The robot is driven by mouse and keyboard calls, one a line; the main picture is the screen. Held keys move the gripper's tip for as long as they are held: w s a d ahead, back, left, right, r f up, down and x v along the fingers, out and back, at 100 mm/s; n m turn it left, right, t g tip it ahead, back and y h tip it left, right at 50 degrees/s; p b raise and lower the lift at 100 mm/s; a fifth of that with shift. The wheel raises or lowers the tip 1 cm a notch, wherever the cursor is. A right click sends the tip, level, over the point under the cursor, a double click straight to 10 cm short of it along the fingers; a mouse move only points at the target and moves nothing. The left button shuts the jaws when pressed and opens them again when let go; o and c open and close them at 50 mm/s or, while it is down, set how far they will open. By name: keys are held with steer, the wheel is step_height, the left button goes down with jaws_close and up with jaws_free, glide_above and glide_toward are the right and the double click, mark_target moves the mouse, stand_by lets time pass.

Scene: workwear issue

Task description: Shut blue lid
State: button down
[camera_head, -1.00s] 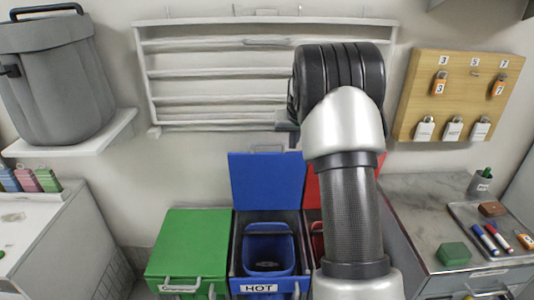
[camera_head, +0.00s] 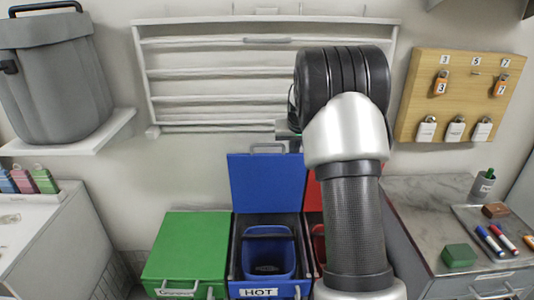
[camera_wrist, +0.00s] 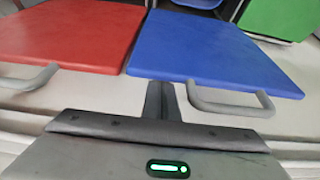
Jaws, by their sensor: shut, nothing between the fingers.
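The blue lid (camera_head: 266,183) stands open and upright at the back of the middle bin, which is labelled HOT. It also shows in the wrist view (camera_wrist: 205,50), with its grey handle (camera_wrist: 230,103) on the near edge. A blue bucket (camera_head: 268,255) sits inside the open bin. My gripper (camera_wrist: 160,92) is shut and empty. In the wrist view its fingertips are close to the blue lid's edge, left of the handle; I cannot tell whether they touch. In the head view my arm hides most of the gripper.
The green-lidded bin (camera_head: 185,248) on the left is closed. The red lid (camera_wrist: 68,35) stands open beside the blue one, partly hidden by my arm in the head view. A white wall rack (camera_head: 215,75) is behind. A grey counter (camera_head: 425,215) with small items stands right.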

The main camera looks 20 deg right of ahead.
steer(key=s+b, duration=0.1)
steer(key=s+a+b, duration=0.1)
steer(key=s, duration=0.1)
steer(key=s+b, duration=0.1)
steer(key=s, duration=0.1)
steer(key=shift+s+a+f, duration=0.15)
steer(key=shift+s+a, duration=0.1)
steer(key=shift+a, duration=0.05)
step_height(320, 180, up, 10)
steer(key=p, duration=0.7)
